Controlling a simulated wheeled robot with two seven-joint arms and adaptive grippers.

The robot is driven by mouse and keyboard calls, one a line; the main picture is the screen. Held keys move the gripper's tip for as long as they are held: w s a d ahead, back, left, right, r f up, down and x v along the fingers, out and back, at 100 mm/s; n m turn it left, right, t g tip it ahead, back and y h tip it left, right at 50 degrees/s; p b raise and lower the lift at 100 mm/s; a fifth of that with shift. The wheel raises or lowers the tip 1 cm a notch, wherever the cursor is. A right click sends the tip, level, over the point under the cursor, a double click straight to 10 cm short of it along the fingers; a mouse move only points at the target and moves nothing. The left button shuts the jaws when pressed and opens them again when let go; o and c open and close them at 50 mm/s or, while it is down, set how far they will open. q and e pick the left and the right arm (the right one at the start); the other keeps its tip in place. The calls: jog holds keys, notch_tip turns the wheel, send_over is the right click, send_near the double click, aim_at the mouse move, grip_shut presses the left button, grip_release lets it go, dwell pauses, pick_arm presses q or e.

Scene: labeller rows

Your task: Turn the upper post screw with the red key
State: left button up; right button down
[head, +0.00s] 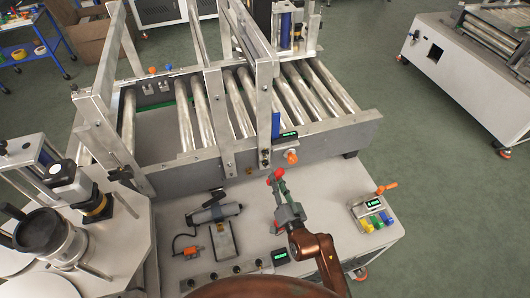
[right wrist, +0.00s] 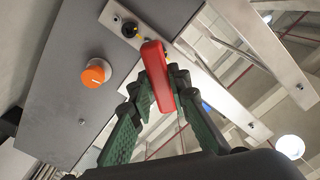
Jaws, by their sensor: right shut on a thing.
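The red key (head: 277,175) is held in my right gripper (head: 284,205), in front of the conveyor's side plate. In the right wrist view the red key (right wrist: 157,76) stands out between the green fingers of the right gripper (right wrist: 158,100), which is shut on it. A metal post (head: 264,110) rises at the conveyor's near side. In the right wrist view a dark round screw head (right wrist: 129,29) sits on the post's bar (right wrist: 185,75), up and left of the key. The key's top overlaps the bar there; I cannot tell whether it touches. My left gripper is not in view.
An orange knob (head: 291,156) sits close beside the key on the side plate. A grey cylindrical tool (head: 214,213) lies on the table to the left. A small box with coloured buttons (head: 373,214) stands right.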

jog(key=m, duration=0.2)
jog(key=shift+m, duration=0.4)
jog(key=m, duration=0.3)
jog(key=shift+m, duration=0.3)
jog(key=m, duration=0.3)
jog(key=shift+m, duration=0.3)
